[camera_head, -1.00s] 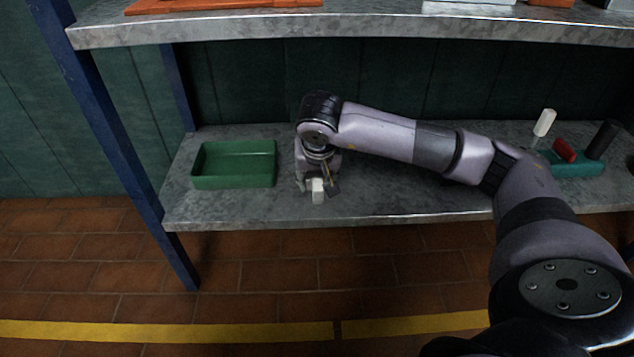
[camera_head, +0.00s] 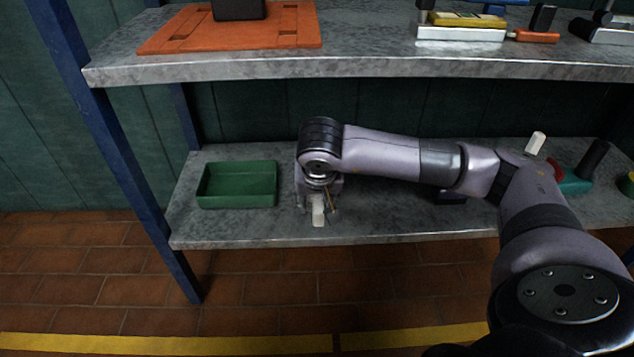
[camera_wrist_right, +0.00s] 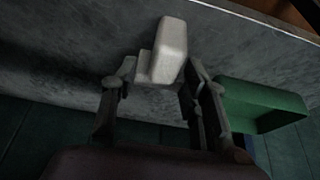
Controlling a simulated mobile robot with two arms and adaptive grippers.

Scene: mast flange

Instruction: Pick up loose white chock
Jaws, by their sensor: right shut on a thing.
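The white chock (camera_head: 318,211) is a small pale block between the fingers of my right gripper (camera_head: 317,204), just above or on the lower shelf near its front edge; I cannot tell if it touches the shelf. In the right wrist view the chock (camera_wrist_right: 165,52) shows a stepped shape and sits at the tips of my right gripper (camera_wrist_right: 155,82), which is shut on it. My left gripper is not in view.
A green tray (camera_head: 203,198) stands on the lower shelf (camera_head: 400,222), left of my right gripper. An upper shelf (camera_head: 370,65) hangs above with an orange board (camera_head: 160,40) and several items. A teal block (camera_head: 575,184) with handles stands at right.

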